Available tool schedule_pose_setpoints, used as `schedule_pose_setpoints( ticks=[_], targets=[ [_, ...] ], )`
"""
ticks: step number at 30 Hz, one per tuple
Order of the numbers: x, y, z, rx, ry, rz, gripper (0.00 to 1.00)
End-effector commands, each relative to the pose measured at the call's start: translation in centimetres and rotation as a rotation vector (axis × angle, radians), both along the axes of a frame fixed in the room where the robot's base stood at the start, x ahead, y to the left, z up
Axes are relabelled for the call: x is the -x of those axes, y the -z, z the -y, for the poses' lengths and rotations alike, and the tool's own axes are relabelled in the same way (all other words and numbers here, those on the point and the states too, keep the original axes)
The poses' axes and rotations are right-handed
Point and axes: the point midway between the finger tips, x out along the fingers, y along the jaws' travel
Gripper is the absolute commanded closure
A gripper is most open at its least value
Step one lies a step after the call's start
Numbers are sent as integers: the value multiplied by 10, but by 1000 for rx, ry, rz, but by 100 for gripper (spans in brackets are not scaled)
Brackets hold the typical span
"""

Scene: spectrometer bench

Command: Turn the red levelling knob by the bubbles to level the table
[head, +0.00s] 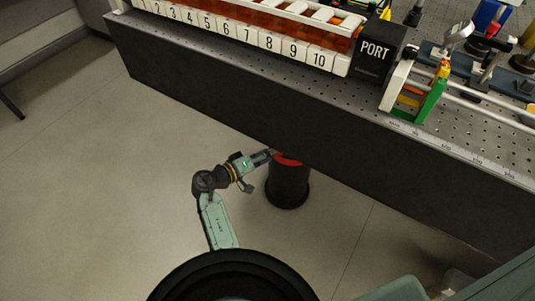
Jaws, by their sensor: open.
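The red levelling knob (287,160) is a red ring on top of a dark round leg (288,187), under the front edge of the optical table (250,100). The table edge hides part of the knob. My gripper (272,155) reaches in from the left, low under the table, with its fingertips at the left side of the knob. It is open. I cannot tell whether the fingers touch the knob or straddle it. The bubbles cannot be made out in this view.
A ruler strip (455,148) runs along the right front edge. The floor (90,160) left of the leg is clear.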

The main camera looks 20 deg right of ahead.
Motion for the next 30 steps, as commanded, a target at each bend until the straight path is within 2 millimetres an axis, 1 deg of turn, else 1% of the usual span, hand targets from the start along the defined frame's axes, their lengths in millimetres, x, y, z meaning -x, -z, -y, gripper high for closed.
schedule_pose_setpoints(
  ticks=[5,8,11,21,25,30],
  targets=[
    [0,0,-1,0,0,0,53],
    [2,-2,-7,0,-1,0,53],
    [6,-4,-21,-1,-5,0,53],
    [28,-19,-86,0,-4,0,53],
    [34,-23,-102,-1,-3,0,53],
    [38,-25,-111,0,-1,0,53]
  ],
)
